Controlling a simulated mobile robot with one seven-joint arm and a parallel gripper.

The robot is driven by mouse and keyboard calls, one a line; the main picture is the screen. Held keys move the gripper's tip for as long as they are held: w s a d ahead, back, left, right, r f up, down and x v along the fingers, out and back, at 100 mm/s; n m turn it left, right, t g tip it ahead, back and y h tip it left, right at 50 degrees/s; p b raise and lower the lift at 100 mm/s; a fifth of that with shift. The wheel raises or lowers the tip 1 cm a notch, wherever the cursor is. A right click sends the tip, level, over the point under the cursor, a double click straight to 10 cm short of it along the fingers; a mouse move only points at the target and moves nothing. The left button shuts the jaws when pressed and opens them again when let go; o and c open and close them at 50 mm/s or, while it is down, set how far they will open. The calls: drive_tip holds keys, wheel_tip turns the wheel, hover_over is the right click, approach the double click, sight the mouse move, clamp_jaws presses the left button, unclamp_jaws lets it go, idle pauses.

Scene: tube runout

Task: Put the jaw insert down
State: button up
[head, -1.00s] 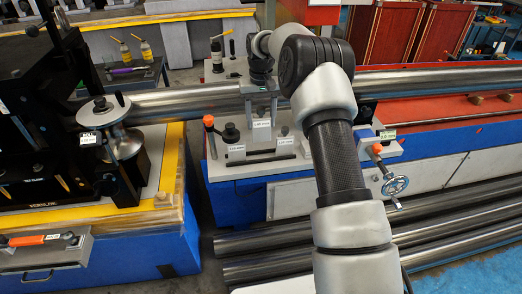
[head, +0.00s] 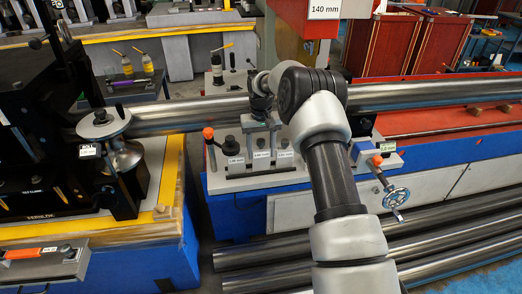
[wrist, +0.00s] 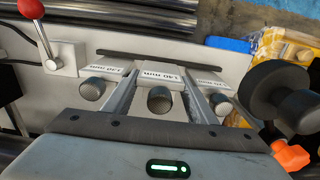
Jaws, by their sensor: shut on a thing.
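The jaw insert (wrist: 159,81) is a grey block with a white label, which seems to read 140 mm upside down, and a dark round knob. My gripper (head: 261,138) is shut on it, with one finger along each side. In the head view the insert (head: 261,159) is upright on the light grey rack, in line between two similar labelled inserts, a left one (head: 235,166) and a right one (head: 284,158). Its underside is hidden, so I cannot tell whether it touches the rack.
A long steel tube (head: 400,94) runs just behind my gripper. A black knob (wrist: 285,95) and an orange-tipped handle (wrist: 291,155) stand close beside it in the wrist view. A red-balled lever (wrist: 31,8) is on the other side. A sign (head: 324,9) reads 140 mm.

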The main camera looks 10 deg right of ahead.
drive_tip(key=shift+f, duration=0.25)
drive_tip(key=o, duration=1)
drive_tip(key=shift+o, duration=0.2)
drive_tip(key=shift+r, duration=0.1)
